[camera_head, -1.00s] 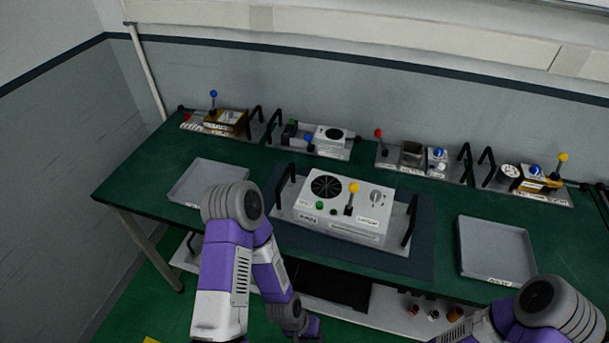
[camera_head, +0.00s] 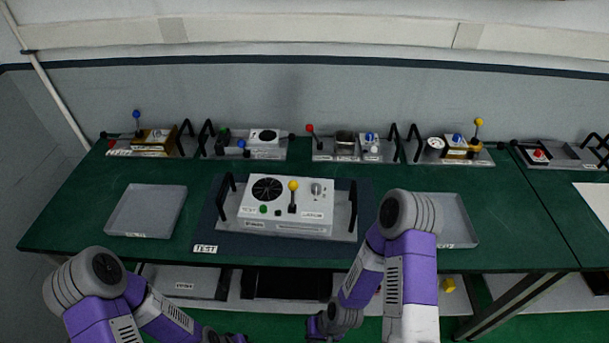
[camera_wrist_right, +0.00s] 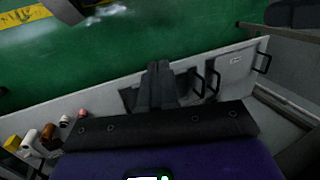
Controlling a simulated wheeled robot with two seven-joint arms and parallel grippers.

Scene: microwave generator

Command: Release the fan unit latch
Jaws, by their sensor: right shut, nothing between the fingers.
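The white fan unit (camera_head: 287,206) sits on a metal tray with black handles, in the middle of the bench in the head view. It has a round black fan grille (camera_head: 267,189), a lever with a yellow knob (camera_head: 293,186), a green button (camera_head: 264,210) and a grey dial (camera_head: 316,189). The lever stands upright. My right gripper (camera_head: 317,327) is low in front of the bench, well away from the unit. Its fingers (camera_wrist_right: 155,87) are together and empty in the right wrist view. My left gripper (camera_head: 232,338) is mostly cut off at the bottom edge.
A blue-grey mat (camera_head: 215,225) lies under the unit's tray. An empty grey tray (camera_head: 146,211) is at left; another (camera_head: 458,217) at right is partly behind my right arm. Several modules with levers line the back. A shelf (camera_head: 185,281) runs below the bench.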

